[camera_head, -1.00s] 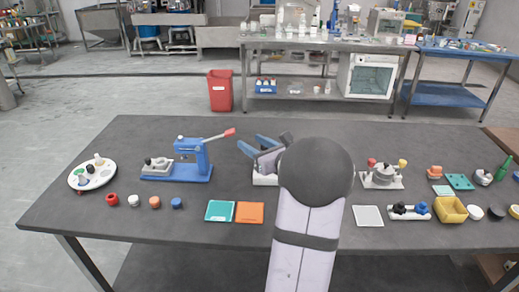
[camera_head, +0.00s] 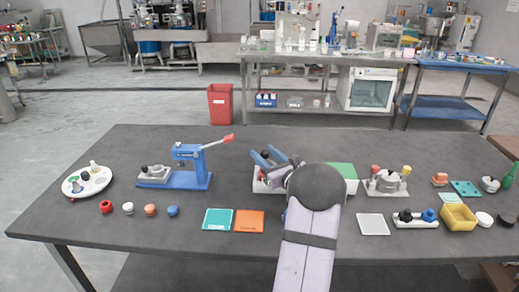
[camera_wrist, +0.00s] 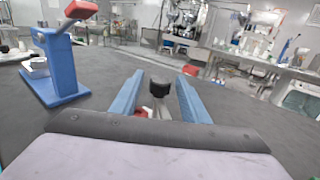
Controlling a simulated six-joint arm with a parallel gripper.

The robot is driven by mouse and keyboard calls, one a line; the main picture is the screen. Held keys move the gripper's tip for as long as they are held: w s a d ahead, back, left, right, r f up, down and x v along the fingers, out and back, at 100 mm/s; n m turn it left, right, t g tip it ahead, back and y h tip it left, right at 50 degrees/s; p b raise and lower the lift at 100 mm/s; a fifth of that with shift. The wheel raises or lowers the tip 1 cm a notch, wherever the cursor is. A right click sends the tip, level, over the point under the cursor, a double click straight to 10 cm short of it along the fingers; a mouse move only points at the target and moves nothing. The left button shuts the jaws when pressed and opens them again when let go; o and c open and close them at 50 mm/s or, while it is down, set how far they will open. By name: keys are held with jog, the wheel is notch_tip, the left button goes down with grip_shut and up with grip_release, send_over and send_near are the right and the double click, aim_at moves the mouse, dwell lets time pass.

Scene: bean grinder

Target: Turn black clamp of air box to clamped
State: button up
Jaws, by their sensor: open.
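My gripper (camera_head: 267,156) has two blue fingers, spread apart, over the middle of the table in the head view. A box with a white body and green top (camera_head: 343,171) shows behind my arm, and a white edge (camera_head: 259,184) shows below the gripper; it seems to be the air box, mostly hidden by my arm. In the wrist view a black, rounded clamp part (camera_wrist: 160,91) stands between the open fingers of my gripper (camera_wrist: 160,80), with pale and red parts below it. Contact with the fingers cannot be told.
A blue lever press (camera_head: 188,166) with a red-tipped handle stands left of the gripper. A white round palette (camera_head: 72,190) lies further left. Teal (camera_head: 217,220) and orange (camera_head: 250,221) squares lie in front. A metal device (camera_head: 386,181) stands right of the box.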

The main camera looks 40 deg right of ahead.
jog(key=shift+x, duration=1.8)
jog(key=c, duration=1)
